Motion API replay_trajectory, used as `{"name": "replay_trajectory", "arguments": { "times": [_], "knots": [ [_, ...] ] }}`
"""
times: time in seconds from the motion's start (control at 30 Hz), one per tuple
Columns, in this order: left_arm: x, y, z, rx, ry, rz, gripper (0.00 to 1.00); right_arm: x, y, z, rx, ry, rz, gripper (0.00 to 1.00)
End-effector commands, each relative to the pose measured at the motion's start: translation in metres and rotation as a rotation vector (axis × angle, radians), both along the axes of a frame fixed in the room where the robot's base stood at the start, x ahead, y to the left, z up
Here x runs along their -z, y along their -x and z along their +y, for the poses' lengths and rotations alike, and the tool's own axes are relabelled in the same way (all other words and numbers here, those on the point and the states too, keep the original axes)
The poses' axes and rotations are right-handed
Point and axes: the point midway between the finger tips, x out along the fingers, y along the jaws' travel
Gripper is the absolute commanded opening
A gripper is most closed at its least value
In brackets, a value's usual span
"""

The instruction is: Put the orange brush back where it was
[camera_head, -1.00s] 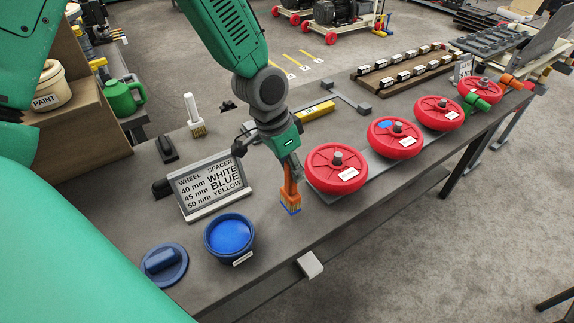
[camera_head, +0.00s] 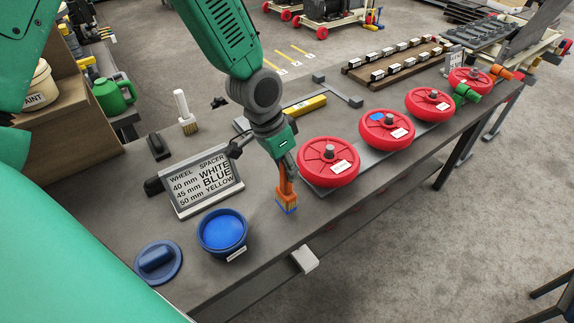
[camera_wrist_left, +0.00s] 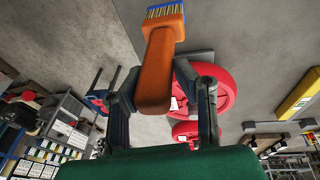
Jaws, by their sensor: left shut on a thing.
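My left gripper (camera_head: 285,168) is shut on the orange brush (camera_head: 286,191). The brush hangs bristles down, with blue on the bristle tips, over the table near its front edge. It is between the blue paint pot (camera_head: 222,231) and the nearest red wheel (camera_head: 328,161). I cannot tell whether the bristles touch the table. In the left wrist view the orange handle (camera_wrist_left: 160,70) lies between the two fingers (camera_wrist_left: 160,88), with the bristles pointing away from me. My right gripper is not in view.
A wheel spacer sign (camera_head: 203,184) stands behind the pot, and a blue lid (camera_head: 158,262) lies left of it. A white-handled brush (camera_head: 185,112) stands farther back. More red wheels (camera_head: 386,130) line the table to the right. A light block (camera_head: 305,260) sticks out at the front edge.

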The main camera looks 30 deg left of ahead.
Motion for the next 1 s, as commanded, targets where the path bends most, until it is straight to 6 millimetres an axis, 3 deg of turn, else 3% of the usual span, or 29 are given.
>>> {"name": "replay_trajectory", "arguments": {
  "times": [0.63, 1.0],
  "knots": [
    [0.006, 0.000, -0.002, -0.002, -0.003, -0.001, 0.00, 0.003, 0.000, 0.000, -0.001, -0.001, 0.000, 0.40],
    [0.019, 0.000, 0.004, -0.002, 0.002, 0.000, 0.00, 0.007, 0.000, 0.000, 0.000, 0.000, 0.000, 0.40]
  ]
}}
